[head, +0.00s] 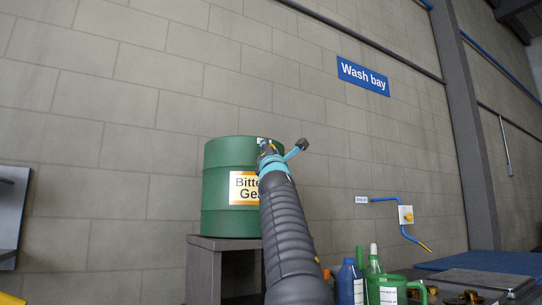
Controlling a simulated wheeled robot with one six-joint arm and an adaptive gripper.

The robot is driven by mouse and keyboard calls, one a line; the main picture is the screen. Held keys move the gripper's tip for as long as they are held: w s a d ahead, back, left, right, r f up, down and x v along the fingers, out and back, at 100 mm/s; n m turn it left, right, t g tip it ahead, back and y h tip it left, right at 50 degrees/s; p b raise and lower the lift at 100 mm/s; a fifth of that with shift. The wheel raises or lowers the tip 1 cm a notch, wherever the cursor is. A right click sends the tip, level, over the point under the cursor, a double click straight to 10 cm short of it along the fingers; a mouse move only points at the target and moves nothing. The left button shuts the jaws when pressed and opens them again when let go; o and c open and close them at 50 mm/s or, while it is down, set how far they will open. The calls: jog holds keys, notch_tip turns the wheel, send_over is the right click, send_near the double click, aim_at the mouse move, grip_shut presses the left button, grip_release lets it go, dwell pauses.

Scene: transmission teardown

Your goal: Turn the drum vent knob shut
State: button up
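The green drum (222,160) stands upright on a dark grey stand, left of the middle in the head view. It has a white and orange label (242,187), partly covered by my arm. My arm in its dark ribbed sleeve reaches up in front of the drum's right side. My gripper (264,147) is at the drum's upper right, close to the rim.
The dark grey stand (200,272) carries the drum. At lower right are a blue bottle (347,283), a green jug (390,291) and a metal plate (480,279). A blue pipe (385,199) with a yellow valve and a "Wash bay" sign (363,76) are on the block wall.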

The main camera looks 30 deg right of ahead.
jog(key=m+g+h, duration=0.1)
jog(key=m, duration=0.1)
jog(key=m+g+p, duration=0.1)
jog(key=m, duration=0.1)
jog(key=shift+a+r+g+h, duration=0.1)
jog(key=shift+r+g+h, duration=0.1)
jog(key=shift+g+h, duration=0.15)
jog(key=shift+m+g+h+p, duration=0.35)
jog(key=shift+m+g+p, duration=0.5)
jog(key=shift+m, duration=0.65)
jog(key=shift+f+g, duration=0.1)
jog(key=shift+g, duration=0.2)
jog(key=shift+f+m, duration=0.1)
jog(key=shift+m, duration=0.3)
jog(key=o, duration=1.1)
jog(key=shift+o, duration=0.2)
jog(key=shift+s+g, duration=0.2)
jog(key=shift+g, duration=0.1)
jog(key=v, duration=1.1)
jog(key=shift+s+a+f, duration=0.15)
jog(key=shift+a+f, duration=0.1)
jog(key=shift+f, duration=0.05)
